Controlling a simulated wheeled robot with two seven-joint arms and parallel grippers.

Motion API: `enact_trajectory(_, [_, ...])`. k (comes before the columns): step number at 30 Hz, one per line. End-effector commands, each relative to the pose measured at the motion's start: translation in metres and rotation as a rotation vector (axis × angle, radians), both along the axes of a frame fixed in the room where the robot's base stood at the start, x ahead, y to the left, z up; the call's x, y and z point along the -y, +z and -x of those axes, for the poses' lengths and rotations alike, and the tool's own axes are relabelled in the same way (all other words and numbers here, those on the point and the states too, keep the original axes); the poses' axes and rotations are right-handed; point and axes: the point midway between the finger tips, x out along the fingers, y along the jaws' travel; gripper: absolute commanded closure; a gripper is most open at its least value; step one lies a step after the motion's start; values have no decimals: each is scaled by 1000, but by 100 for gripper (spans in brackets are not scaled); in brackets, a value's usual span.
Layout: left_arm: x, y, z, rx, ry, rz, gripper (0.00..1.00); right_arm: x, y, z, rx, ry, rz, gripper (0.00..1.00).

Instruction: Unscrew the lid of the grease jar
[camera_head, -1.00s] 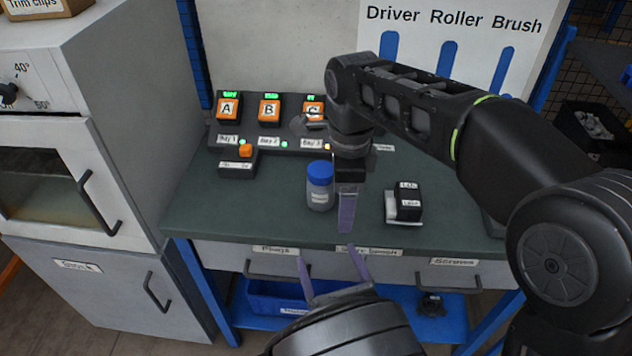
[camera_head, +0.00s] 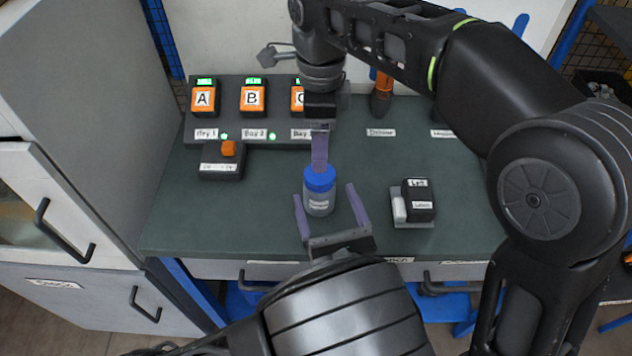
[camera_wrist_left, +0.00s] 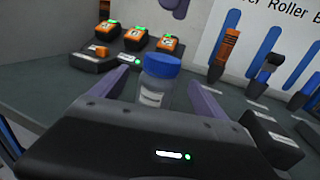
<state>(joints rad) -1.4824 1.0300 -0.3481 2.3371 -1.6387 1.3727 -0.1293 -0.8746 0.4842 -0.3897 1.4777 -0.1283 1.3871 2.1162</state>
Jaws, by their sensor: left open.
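The grease jar (camera_head: 318,203) is a small clear-grey jar with a blue lid (camera_head: 319,179), upright on the green bench. My left gripper (camera_head: 328,203) is open at the front of the jar, one finger on each side, with gaps visible. The left wrist view also shows the jar (camera_wrist_left: 152,95) between the spread fingers, its lid on. My right gripper (camera_head: 319,168) points down, its tip at or just behind the lid in the picture. I see it edge-on, so its opening and any contact with the lid are unclear.
Right of the jar stands a black-and-white labelled block (camera_head: 418,202). Behind are a console (camera_head: 262,122) with orange A, B and C units and a small box (camera_head: 222,163) with an orange button. A grey cabinet (camera_head: 80,130) bounds the left.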

Motion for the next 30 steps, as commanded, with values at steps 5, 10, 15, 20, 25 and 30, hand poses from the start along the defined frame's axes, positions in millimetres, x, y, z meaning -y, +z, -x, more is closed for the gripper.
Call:
enact_trajectory(5, [0,0,0,0,0,0,15,0,0,0,0,0,0,28])
enact_trajectory(10, [-2,0,-6,0,2,0,15,0,0,0,0,0,0,28])
enact_trajectory(15, [-7,0,-24,1,3,0,15,0,0,0,0,0,0,28])
enact_trajectory(20, [-13,0,-47,1,3,1,15,0,0,0,0,0,0,28])
enact_trajectory(25, [-18,0,-68,1,2,0,15,0,0,0,0,0,0,28])
enact_trajectory(30, [-21,0,-76,-1,1,0,15,0,0,0,0,0,0,28])
